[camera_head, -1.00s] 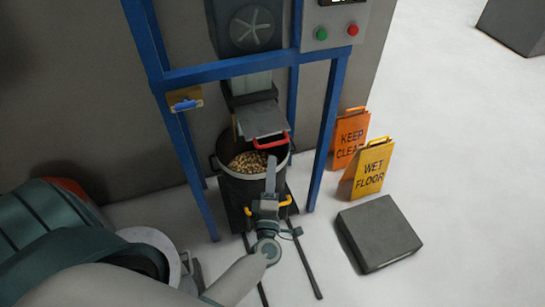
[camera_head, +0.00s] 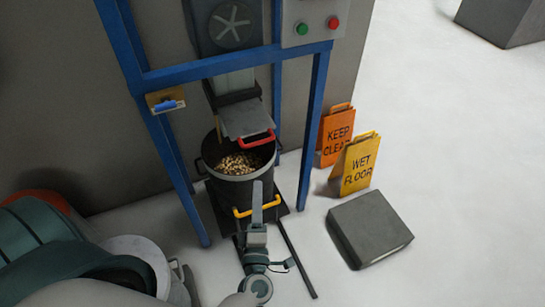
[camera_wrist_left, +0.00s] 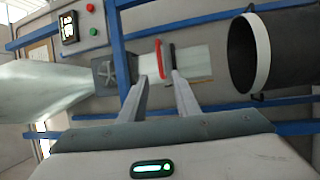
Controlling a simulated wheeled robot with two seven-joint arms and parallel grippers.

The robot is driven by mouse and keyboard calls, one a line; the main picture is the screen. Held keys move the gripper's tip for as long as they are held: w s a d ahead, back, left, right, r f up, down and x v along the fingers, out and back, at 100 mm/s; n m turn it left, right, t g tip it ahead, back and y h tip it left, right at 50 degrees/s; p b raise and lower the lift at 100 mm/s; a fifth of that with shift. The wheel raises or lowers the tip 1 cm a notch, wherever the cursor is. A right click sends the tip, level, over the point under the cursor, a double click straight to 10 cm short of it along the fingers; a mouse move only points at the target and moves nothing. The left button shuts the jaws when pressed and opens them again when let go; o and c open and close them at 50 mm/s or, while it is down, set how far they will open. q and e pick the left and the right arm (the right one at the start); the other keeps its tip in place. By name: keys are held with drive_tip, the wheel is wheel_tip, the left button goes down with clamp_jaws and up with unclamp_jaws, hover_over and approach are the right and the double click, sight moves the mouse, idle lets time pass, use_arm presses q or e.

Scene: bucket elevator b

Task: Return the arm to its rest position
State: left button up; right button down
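My left gripper (camera_head: 257,190) is in the lower middle of the head view, in front of the black bucket (camera_head: 240,185). It looks apart from the bucket, though the depth is hard to judge. In the left wrist view its two fingers (camera_wrist_left: 158,76) are apart with nothing held between them. Behind the fingertips are a red handle (camera_wrist_left: 165,62) and the pale chute. My left arm (camera_head: 255,285) comes up from the bottom edge. My right gripper is not in view.
Orange (camera_head: 337,135) and yellow (camera_head: 358,165) signs and a grey block (camera_head: 369,229) stand to the right.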

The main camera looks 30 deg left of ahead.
use_arm(q)
drive_tip(key=s+d+f+m+g+h, duration=0.1)
drive_tip(key=d+f+m+h, duration=0.4)
drive_tip(key=f+m, duration=0.5)
drive_tip(key=s+d+f+m+g+h, duration=0.2)
drive_tip(key=d+f+m+h, duration=0.35)
drive_tip(key=f, duration=0.75)
drive_tip(key=s+a+f+m+g, duration=0.1)
drive_tip(key=s+f+m+g, duration=0.3)
drive_tip(key=s+f, duration=0.5)
drive_tip(key=s+a+f+m+g, duration=0.2)
drive_tip(key=s+f+m+g, duration=0.2)
drive_tip(key=s+f, duration=0.4)
wheel_tip(320, 180, down, 6)
drive_tip(key=shift+s+a+f+m, duration=0.2)
drive_tip(key=shift+s+m, duration=0.2)
drive_tip(key=shift+m, duration=0.35)
drive_tip(key=shift+w+d, duration=0.1)
